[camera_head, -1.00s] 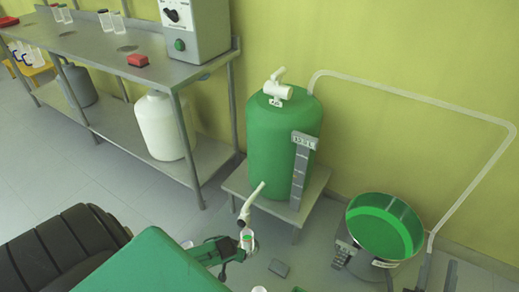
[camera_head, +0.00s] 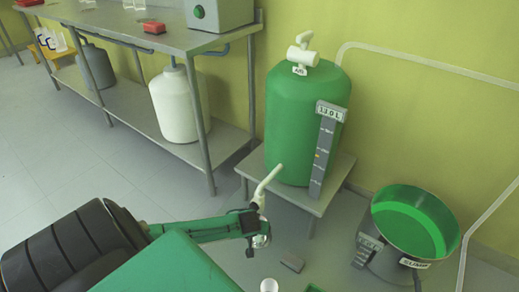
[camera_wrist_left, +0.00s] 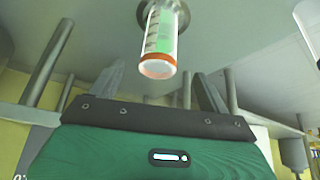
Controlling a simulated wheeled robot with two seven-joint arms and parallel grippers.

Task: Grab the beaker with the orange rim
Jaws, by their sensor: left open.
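The beaker with the orange rim (camera_wrist_left: 160,62) shows in the left wrist view, top centre, with pale green contents and a clear wall. It lies beyond my left gripper (camera_wrist_left: 160,82), roughly in line with the gap between its fingers. The fingers are spread apart and no contact with the beaker is visible. In the head view my left gripper (camera_head: 252,222) is just under the white spout of the green tank and mostly hides the beaker. My right gripper is not in view.
A green tank (camera_head: 300,110) stands on a low metal stand (camera_head: 335,178), its white spout (camera_head: 266,182) close to my gripper. A green basin (camera_head: 415,220) is at the right. A white container (camera_head: 268,285) is at the bottom edge. A metal bench (camera_head: 135,37) is at the left.

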